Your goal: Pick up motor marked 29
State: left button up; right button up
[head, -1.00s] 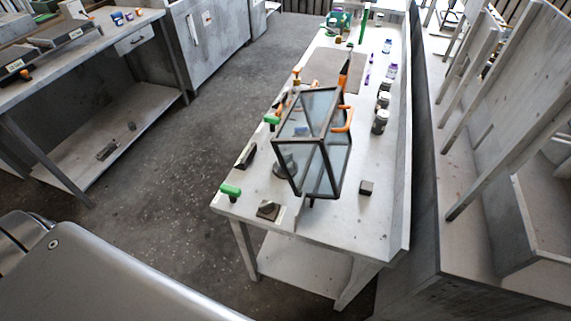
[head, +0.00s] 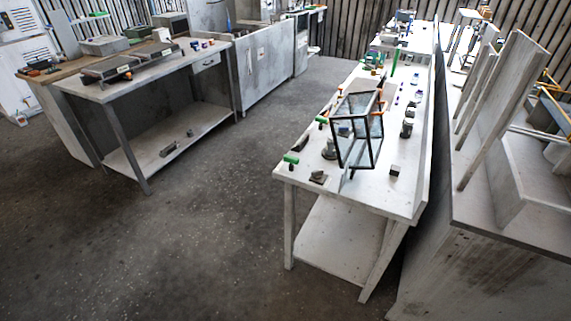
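No number 29 can be read at this size, so I cannot tell which thing is the marked motor. A dark grey rounded part (head: 329,150) stands on the white workbench (head: 378,192), left of a glass case (head: 357,152) with a dark frame. Dark cylindrical parts (head: 406,130) stand along the bench's right side. A small dark block (head: 395,170) lies at the near right. Neither of my grippers shows in the head view.
Green-handled items (head: 291,159) lie along the bench's left edge. A grey table (head: 92,91) with a low shelf stands at left, and a wooden structure (head: 500,215) stands close at right. The floor (head: 190,235) between the tables is open.

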aim_at(330, 149)
jog(key=z, duration=1.2)
jog(key=i, duration=1.7)
jog(key=u, duration=0.55)
